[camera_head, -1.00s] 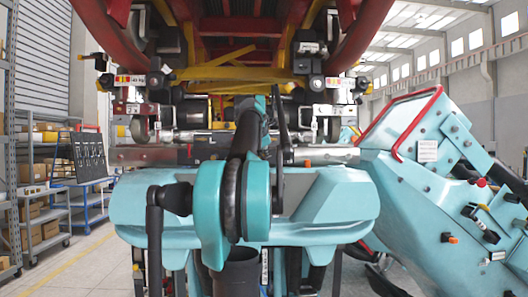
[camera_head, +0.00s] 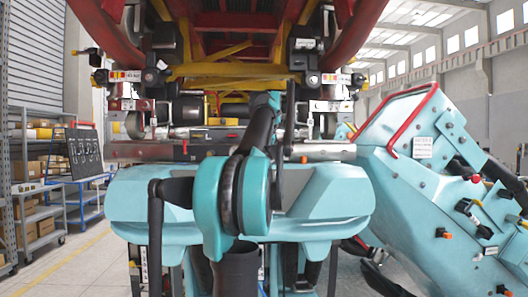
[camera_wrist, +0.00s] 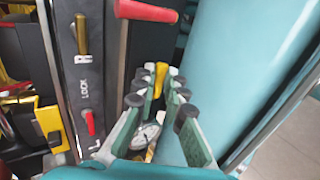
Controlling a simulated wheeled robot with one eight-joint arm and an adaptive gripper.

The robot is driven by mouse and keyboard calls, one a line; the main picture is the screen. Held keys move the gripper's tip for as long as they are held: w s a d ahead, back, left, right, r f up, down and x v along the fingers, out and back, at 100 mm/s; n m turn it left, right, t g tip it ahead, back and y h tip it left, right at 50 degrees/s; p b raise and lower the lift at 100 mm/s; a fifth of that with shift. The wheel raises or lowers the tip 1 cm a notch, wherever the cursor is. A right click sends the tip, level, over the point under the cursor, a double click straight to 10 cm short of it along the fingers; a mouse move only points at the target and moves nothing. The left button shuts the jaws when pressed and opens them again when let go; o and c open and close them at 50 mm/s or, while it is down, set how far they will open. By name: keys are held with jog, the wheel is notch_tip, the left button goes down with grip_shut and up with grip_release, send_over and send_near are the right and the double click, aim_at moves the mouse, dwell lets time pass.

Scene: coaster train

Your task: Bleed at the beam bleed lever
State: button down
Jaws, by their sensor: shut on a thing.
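In the wrist view my gripper (camera_wrist: 160,98) has its green fingers with dark knobs closed around a yellow lever tip (camera_wrist: 160,76). This tip may be the beam bleed lever, but no label for it is readable. A round dial (camera_wrist: 145,137) shows between the fingers, partly hidden. In the head view my arm reaches forward to the train underside (camera_head: 235,75), and its own links hide my gripper there.
A red handle (camera_wrist: 146,11) lies just above the fingers. Left of them is a panel marked LOCK (camera_wrist: 82,65) with a brass lever (camera_wrist: 81,35) and a red one (camera_wrist: 90,122). A teal console (camera_head: 430,190) with a red rail stands on the right.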

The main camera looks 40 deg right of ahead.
jog(key=c, duration=1.9)
grip_release()
jog(key=shift+o, duration=0.2)
jog(key=v, duration=1.2)
jog(key=shift+s+f, duration=0.1)
